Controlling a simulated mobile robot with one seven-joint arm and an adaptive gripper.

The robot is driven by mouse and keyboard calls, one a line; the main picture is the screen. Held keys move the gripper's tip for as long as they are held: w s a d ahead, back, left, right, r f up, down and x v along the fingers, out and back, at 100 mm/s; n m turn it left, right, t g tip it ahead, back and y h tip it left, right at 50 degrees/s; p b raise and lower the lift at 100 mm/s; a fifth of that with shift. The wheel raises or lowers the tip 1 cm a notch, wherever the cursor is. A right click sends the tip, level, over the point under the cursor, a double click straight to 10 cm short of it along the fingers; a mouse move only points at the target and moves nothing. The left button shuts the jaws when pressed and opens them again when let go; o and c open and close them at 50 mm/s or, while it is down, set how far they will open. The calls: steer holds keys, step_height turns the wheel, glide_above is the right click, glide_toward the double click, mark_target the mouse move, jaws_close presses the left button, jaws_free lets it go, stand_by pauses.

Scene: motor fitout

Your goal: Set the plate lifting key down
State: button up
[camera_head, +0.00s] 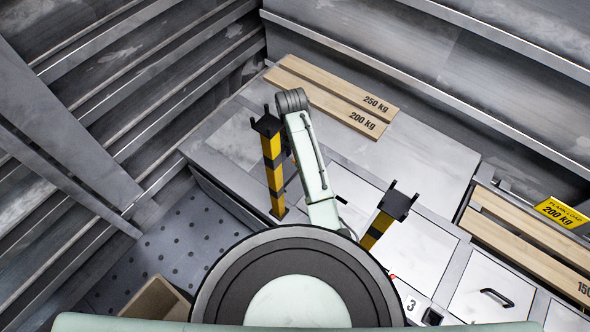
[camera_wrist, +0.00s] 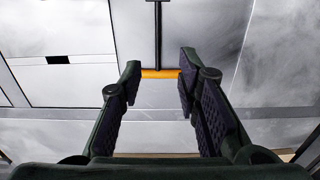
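The plate lifting key (camera_wrist: 158,73) shows in the wrist view as an orange crossbar with a thin dark shaft running toward the top edge. My gripper (camera_wrist: 160,70) has its two dark padded fingers at the two ends of the crossbar. The fingers stand apart by about the bar's length and appear closed on it, with the bar's ends hidden at the fingertips. Pale deck plates lie beyond the key. Whether the shaft touches them cannot be told. In the head view my arm hides the gripper and key.
Yellow-and-black posts (camera_head: 274,172) and (camera_head: 378,230) stand either side of my arm. Wooden planks (camera_head: 325,100) marked 250 kg and 200 kg lie at the back. A yellow plank load sign (camera_head: 561,214) is at right. A black handle (camera_head: 497,298) sits on a lower-right panel.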

glide_above(292, 177)
steer(key=f, duration=0.4)
steer(key=shift+w+d+f, duration=0.1)
steer(key=shift+w+f, duration=0.15)
steer(key=shift+f, duration=0.05)
steer(key=shift+s+f+p, duration=0.15)
steer(key=shift+f+p, duration=0.35)
steer(key=shift+f, duration=0.85)
steer(key=shift+s+f+p, duration=0.1)
steer(key=shift+f+p, duration=0.4)
steer(key=shift+f, duration=0.85)
steer(key=shift+c, duration=0.2)
jaws_close()
